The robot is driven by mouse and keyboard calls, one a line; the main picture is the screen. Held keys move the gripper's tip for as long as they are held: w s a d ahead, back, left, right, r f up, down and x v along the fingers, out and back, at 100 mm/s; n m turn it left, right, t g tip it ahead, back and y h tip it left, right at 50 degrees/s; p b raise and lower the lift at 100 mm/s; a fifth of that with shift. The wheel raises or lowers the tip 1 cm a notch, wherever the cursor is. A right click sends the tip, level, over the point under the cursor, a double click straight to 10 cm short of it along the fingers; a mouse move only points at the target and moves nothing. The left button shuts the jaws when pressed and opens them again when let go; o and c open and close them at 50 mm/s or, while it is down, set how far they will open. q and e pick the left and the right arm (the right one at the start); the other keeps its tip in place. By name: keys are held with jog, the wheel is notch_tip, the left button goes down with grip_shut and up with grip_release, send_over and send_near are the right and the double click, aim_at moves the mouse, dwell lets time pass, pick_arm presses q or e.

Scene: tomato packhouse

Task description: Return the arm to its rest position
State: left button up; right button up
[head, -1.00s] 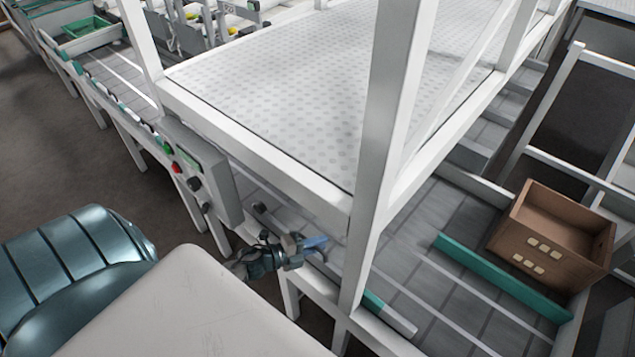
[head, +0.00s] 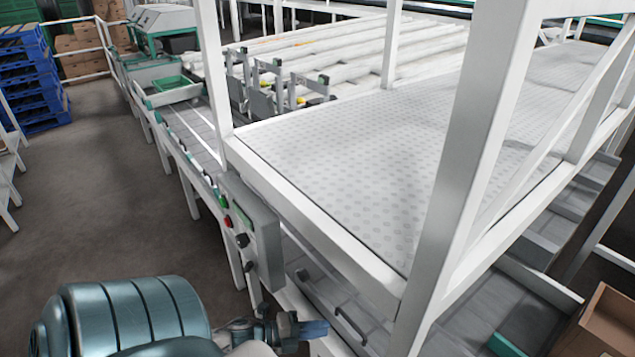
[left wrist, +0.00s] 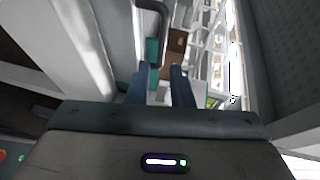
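My left arm (head: 130,315) comes in at the bottom of the head view. Its gripper (head: 312,329) is at the bottom edge, beside the white frame of the machine and left of a dark bar handle (head: 350,326). In the left wrist view the two blue-grey fingers (left wrist: 160,88) stand apart with a gap between them. Nothing is held between them. The bar handle (left wrist: 153,8) shows beyond the fingertips, at the top. My right gripper is not in view.
A control box (head: 252,232) with buttons hangs on the frame just above my gripper. White posts (head: 478,150) rise at the right. A cardboard box (head: 608,322) sits at the lower right. Blue pallets (head: 35,80) stand far left. The floor (head: 95,210) at left is open.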

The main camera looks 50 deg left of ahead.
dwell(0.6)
pick_arm(q)
jog(key=s+d+r+n+g+y, duration=0.4)
jog(key=s+d+n+g, duration=0.15)
jog(key=n, duration=0.55)
jog(key=s+d+r+n+g+y, duration=0.4)
jog(key=s+d+n+g, duration=0.15)
jog(key=n, duration=0.55)
jog(key=a+f, duration=0.2)
jog(key=f, duration=1.3)
jog(key=a+f, duration=0.2)
jog(key=f, duration=1.4)
jog(key=s+f+g, duration=0.1)
jog(key=s+f, duration=1.6)
jog(key=f, duration=0.1)
jog(key=shift+a+f+g, duration=0.2)
jog(key=shift+a+g, duration=0.1)
jog(key=shift+a, duration=0.1)
